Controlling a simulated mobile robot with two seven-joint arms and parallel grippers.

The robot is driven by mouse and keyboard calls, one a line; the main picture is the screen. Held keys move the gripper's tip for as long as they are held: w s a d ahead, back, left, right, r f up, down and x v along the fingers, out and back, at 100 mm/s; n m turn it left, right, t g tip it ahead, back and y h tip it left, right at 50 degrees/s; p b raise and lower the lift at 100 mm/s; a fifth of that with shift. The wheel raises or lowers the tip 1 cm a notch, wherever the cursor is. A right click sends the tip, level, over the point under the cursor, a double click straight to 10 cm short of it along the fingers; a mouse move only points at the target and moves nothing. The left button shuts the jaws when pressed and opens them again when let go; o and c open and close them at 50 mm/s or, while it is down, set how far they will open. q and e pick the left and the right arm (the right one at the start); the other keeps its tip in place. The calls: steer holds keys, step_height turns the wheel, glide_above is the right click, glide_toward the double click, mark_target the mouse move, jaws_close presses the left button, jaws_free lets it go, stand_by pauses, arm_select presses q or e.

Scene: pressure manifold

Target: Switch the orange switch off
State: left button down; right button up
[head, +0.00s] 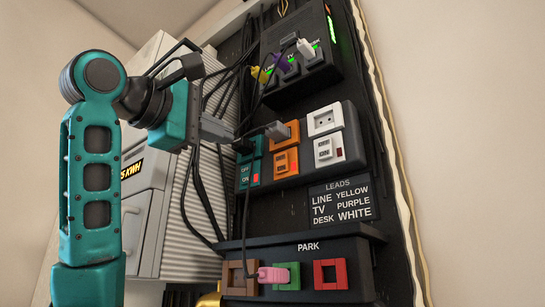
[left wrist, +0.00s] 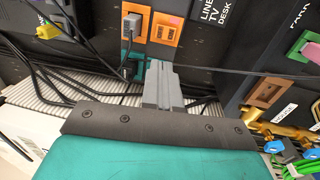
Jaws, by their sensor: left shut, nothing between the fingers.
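The orange switch (head: 287,162) sits below the orange socket (head: 292,128) on the black outlet strip, between the teal and white switches. It also shows in the left wrist view (left wrist: 165,31), beyond the fingertips. I cannot tell its rocker position. A grey plug (left wrist: 132,22) is in the orange socket. My left gripper (head: 231,132) is shut and empty, left of the strip. In the left wrist view its fingers (left wrist: 158,66) point toward the strip, short of the orange switch, and cover part of the teal one. My right gripper is not in view.
The teal switch (head: 249,171) and white switch (head: 328,150) flank the orange one. Black cables (head: 205,165) hang by the ribbed panel. A black box (head: 300,65) is above; the PARK strip (head: 308,247) with a pink plug (head: 273,275) is below.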

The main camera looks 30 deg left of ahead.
mark_target(280, 158)
arm_select(q)
steer(key=w, duration=0.4)
steer(key=w+r+p, duration=0.1)
steer(key=w, duration=0.4)
steer(key=w+d+p, duration=0.1)
steer(key=w, duration=0.4)
steer(key=shift+r, duration=0.35)
steer(key=shift+w+d+r+g+p, duration=0.15)
steer(key=shift+r+g+p, duration=0.2)
steer(key=shift+p, duration=0.55)
steer(key=shift+f, duration=0.15)
steer(key=shift+w, duration=0.1)
